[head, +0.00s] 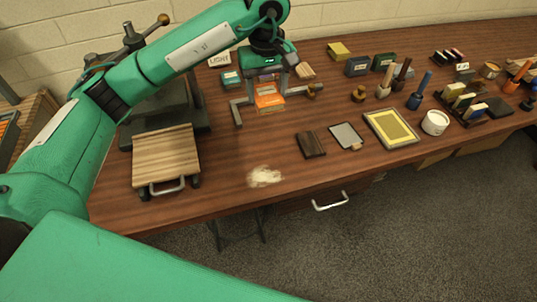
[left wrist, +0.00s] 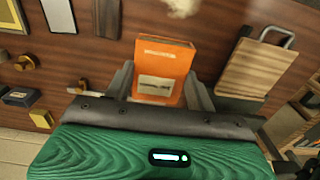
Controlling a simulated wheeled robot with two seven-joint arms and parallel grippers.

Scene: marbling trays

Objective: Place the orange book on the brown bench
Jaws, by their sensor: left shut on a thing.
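The orange book (head: 268,98) is in my left gripper (head: 270,88), over the back left-middle part of the brown bench (head: 230,182). In the left wrist view the book (left wrist: 165,58) shows a pale label and sits between the two grey fingers of the gripper (left wrist: 160,88), which are shut on it. I cannot tell whether the book touches the bench top (left wrist: 110,55) or is held just above it. My right gripper is not in view.
A wooden-topped press (head: 165,158) stands left of the book. A pale powder patch (head: 264,176), a dark block (head: 311,144), a framed yellow screen (head: 392,128) and a white tub (head: 435,122) lie nearer the front and right. Bare bench shows between the book and the patch.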

